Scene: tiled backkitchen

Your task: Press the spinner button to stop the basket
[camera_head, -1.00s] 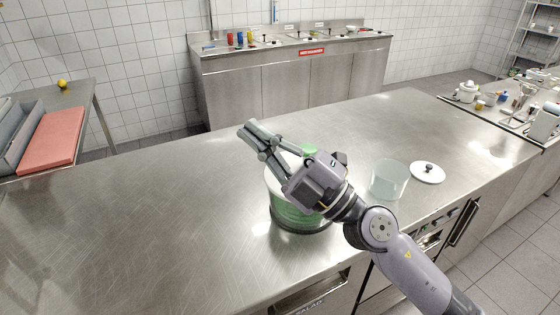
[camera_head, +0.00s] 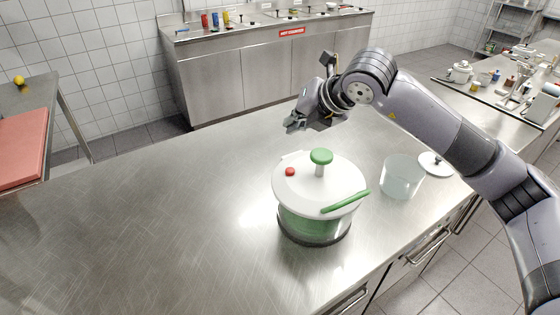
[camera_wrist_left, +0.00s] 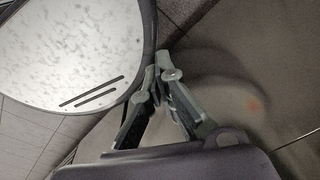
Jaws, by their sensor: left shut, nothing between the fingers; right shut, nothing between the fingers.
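The salad spinner (camera_head: 318,187) stands on the steel counter, with a white lid, a clear bowl and green showing inside. Its lid carries a green knob (camera_head: 321,157), a green crank handle (camera_head: 346,201) and a red button (camera_head: 290,171) at the left. I cannot tell whether the button is down or whether the basket turns. My right gripper (camera_head: 290,125) is shut and empty, behind and above the lid and apart from it. My left gripper (camera_wrist_left: 160,73) is shut and empty in the left wrist view and out of the head view.
A clear container (camera_head: 401,177) and a small white lid (camera_head: 435,164) stand to the right of the spinner. The steel counter (camera_head: 150,225) is clear on the left. A red board (camera_head: 22,147) lies on the side table. Kitchenware stands at the far right.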

